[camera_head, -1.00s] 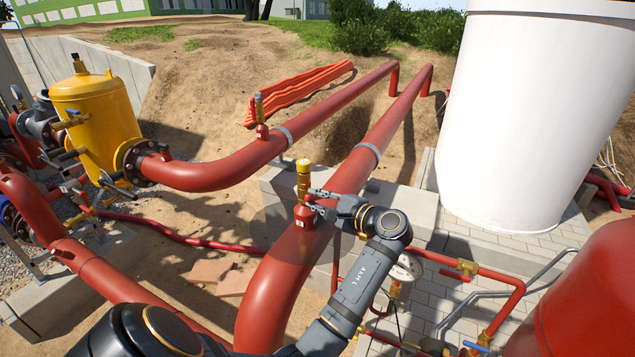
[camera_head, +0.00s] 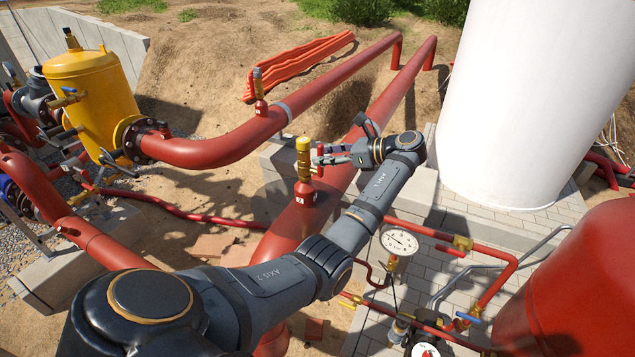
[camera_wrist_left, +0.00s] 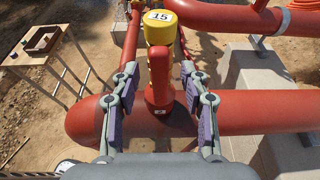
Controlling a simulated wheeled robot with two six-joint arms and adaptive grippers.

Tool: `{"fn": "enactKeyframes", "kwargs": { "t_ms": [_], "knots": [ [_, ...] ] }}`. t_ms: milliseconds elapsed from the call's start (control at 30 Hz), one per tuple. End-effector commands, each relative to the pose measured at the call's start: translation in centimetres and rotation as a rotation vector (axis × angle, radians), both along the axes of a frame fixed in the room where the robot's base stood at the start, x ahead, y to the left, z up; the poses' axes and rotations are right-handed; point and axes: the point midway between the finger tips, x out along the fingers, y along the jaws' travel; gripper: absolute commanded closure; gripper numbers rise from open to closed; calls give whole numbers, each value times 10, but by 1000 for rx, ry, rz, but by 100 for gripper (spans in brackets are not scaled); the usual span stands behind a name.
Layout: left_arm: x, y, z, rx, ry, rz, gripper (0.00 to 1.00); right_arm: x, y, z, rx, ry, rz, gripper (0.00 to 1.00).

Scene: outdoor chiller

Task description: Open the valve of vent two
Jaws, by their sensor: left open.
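A vent valve with a brass-yellow body (camera_head: 303,150) stands upright on a red stub on the nearer thick red pipe in the head view. My left gripper (camera_head: 320,157) is open at the right of this valve. In the left wrist view its fingers (camera_wrist_left: 160,78) are spread, one on each side of the valve and lever; I cannot tell whether they touch. A second, similar vent (camera_head: 258,82) stands on the farther red pipe. My right gripper is out of view.
A yellow tank (camera_head: 95,100) stands at the left, a white tank (camera_head: 535,100) at the right. A pressure gauge (camera_head: 399,241) and thin red pipes lie below my left forearm.

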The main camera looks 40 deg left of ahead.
Motion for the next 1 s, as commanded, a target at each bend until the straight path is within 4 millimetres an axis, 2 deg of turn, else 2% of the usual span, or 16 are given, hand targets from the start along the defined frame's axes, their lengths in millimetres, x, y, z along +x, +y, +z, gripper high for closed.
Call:
{"fn": "enactKeyframes", "kwargs": {
  "t_ms": [33,167,500,1000],
  "knots": [
    [0,0,0,0,0,0,50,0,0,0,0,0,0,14],
    [0,0,0,0,-1,0,32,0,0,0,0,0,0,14],
    [1,-3,1,0,-1,-1,32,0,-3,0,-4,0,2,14],
    [15,-56,21,-1,-1,-2,32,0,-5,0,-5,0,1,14]
  ]
}}
